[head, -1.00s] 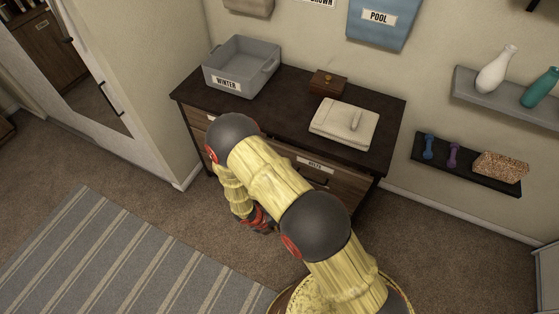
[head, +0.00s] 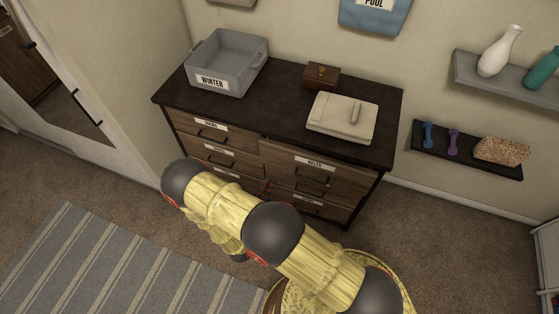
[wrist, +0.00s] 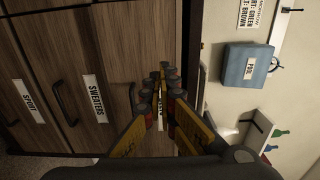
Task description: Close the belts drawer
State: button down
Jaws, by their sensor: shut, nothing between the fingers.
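The belts drawer (head: 345,184) is the top right drawer of the dark-topped dresser, with a white label and a black handle in the head view. Its front looks close to flush with the dresser; I cannot tell whether a small gap is left. My gripper (wrist: 168,76) is shut and empty in the wrist view. It is in front of a drawer whose label is mostly hidden behind the fingers, beside the sweaters drawer (wrist: 88,60). In the head view my arm hides most of the gripper and the lower left drawers.
On the dresser top (head: 275,105) are a grey winter bin (head: 238,75), a small wooden box (head: 321,76) and a folded cream cloth (head: 342,118). A wall shelf (head: 468,152) with dumbbells is at right. A striped rug (head: 110,265) lies on open floor at left.

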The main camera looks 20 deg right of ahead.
jog(key=b+x, duration=0.2)
jog(key=x, duration=0.9)
jog(key=shift+w+d+b, duration=0.2)
jog(key=shift+d+b, duration=0.05)
jog(key=shift+b, duration=0.05)
jog(key=shift+w+d, duration=0.1)
jog(key=shift+w, duration=0.15)
jog(key=x, duration=0.4)
jog(key=shift+d, duration=0.1)
jog(key=shift+w+d, duration=0.1)
jog(key=shift+w, duration=0.25)
jog(key=p, duration=0.3)
send_near(282, 154)
jog(key=v, duration=0.2)
jog(key=shift+s+f, duration=0.2)
jog(key=shift+s, duration=0.15)
